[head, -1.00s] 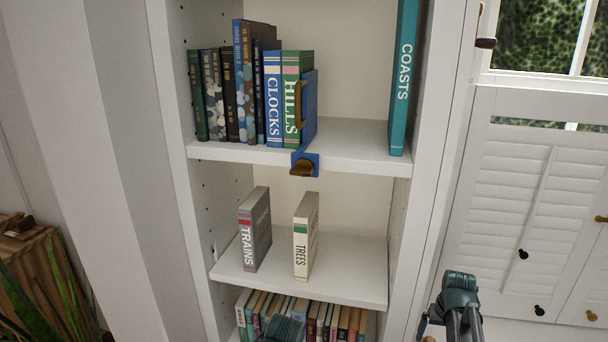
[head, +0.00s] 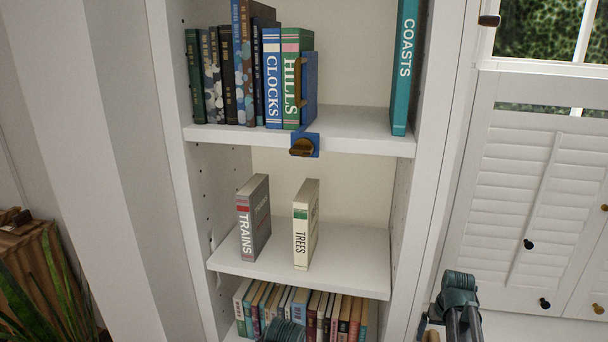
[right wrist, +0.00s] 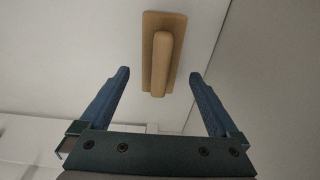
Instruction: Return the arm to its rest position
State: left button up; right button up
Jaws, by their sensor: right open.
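My right gripper (right wrist: 160,82) is open and empty in the right wrist view, with its two blue fingers spread apart. A tan wooden handle (right wrist: 161,60) on a pale surface shows beyond and between the fingertips. I cannot tell how far it is from them. In the head view, a dark teal part of my arm (head: 461,300) shows at the lower right, and another (head: 285,331) at the bottom edge. The right gripper's fingers are not clearly seen there. My left gripper is in neither view.
A white bookcase holds a row of books with CLOCKS (head: 272,80), HILLS (head: 293,80), a blue bookend (head: 309,88) and COASTS (head: 404,70) above. TRAINS (head: 253,222) and TREES (head: 306,226) stand apart on the middle shelf (head: 345,258). A shuttered window (head: 545,190) is at right.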

jog(key=s+d+r, duration=0.1)
jog(key=s+d, duration=0.1)
jog(key=s, duration=0.5)
jog(key=s+d+r+p, duration=0.1)
jog(key=s+d, duration=0.2)
jog(key=s, duration=0.5)
jog(key=shift+d, duration=0.2)
jog(key=shift+w, duration=0.1)
